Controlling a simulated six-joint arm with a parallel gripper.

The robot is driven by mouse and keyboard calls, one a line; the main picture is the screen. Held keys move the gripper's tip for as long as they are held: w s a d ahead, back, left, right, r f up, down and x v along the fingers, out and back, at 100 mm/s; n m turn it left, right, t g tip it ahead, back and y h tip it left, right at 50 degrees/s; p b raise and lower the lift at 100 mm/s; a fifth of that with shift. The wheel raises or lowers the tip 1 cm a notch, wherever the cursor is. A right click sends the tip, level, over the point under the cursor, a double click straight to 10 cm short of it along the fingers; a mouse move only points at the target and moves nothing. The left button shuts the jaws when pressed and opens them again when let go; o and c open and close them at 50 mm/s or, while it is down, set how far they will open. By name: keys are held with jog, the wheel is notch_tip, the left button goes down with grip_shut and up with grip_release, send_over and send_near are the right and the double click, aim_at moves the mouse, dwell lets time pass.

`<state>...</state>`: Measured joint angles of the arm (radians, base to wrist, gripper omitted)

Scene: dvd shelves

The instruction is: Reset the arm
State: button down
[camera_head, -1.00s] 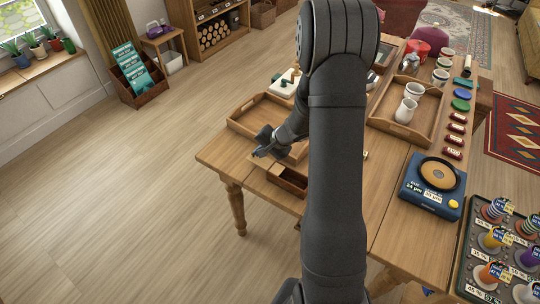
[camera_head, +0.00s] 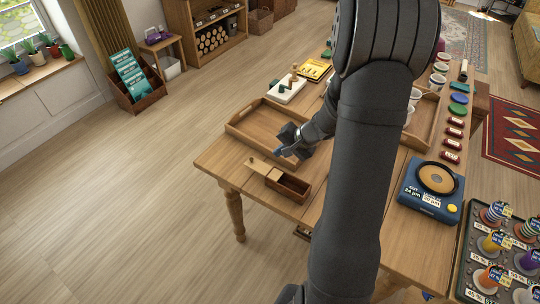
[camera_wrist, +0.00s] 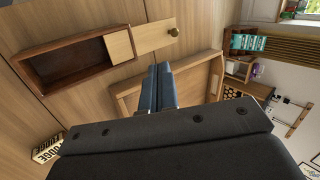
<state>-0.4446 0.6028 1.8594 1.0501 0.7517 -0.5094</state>
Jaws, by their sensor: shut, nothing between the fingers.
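My gripper (camera_head: 283,147) is shut and empty. In the head view it is above the table, over the near right part of an empty wooden tray (camera_head: 240,131). In the wrist view my gripper (camera_wrist: 158,74) shows its two fingers together, beside the tray's rim (camera_wrist: 128,92). Just in front of it is a small wooden box (camera_head: 294,187) with a dark, empty-looking inside. The box's light sliding lid (camera_head: 262,166) is pulled out to the left and has a small knob. The box (camera_wrist: 75,62) and the knobbed lid (camera_wrist: 152,36) also show in the wrist view.
A blue scale-like device (camera_head: 430,190) stands at the table's right, with several red and coloured discs behind it. A second tray (camera_head: 424,122) holds white cups, partly hidden by my arm. A white board with pegs (camera_head: 288,90) stands behind the empty tray. The floor at left is clear.

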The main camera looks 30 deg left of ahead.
jog(key=shift+v, duration=1.7)
send_near(253, 160)
notch_tip(253, 160, down, 4)
jog(key=shift+w+a+r, duration=0.1)
jog(key=shift+r, duration=0.15)
jog(key=a, duration=0.1)
jog(key=a+f, duration=0.1)
jog(key=a, duration=0.1)
jog(key=shift+a+f, duration=0.1)
jog(key=shift+f, duration=0.05)
jog(key=shift+s+a+f, duration=0.15)
jog(key=shift+s+a, duration=0.05)
jog(key=shift+a, duration=0.3)
jog(key=shift+d, duration=0.1)
jog(key=shift+d, duration=0.1)
